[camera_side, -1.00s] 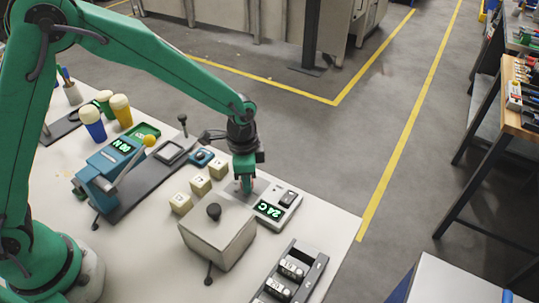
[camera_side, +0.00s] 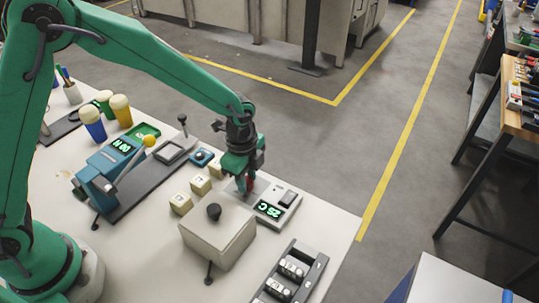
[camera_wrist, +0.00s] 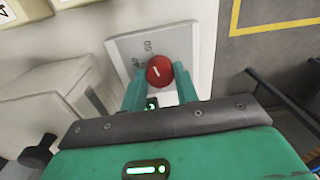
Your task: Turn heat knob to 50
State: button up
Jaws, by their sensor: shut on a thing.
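The heat knob (camera_wrist: 159,71) is red and round with a white pointer line; it sits on a light grey control panel (camera_wrist: 195,40). Numbers including 40 and 60 show beside it in the wrist view. My gripper (camera_wrist: 160,84) is shut on the knob, with a green finger on each side of it. The panel's green display (camera_side: 269,210) seems to read 25 C.
A dark rack with metal cylinders (camera_side: 290,268) lies nearer the front. The table's right edge is close by.

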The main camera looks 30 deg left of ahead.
jog(key=o, duration=1)
jog(key=shift+r, duration=0.15)
jog(key=shift+s+r, duration=0.15)
jog(key=shift+r, duration=3.6)
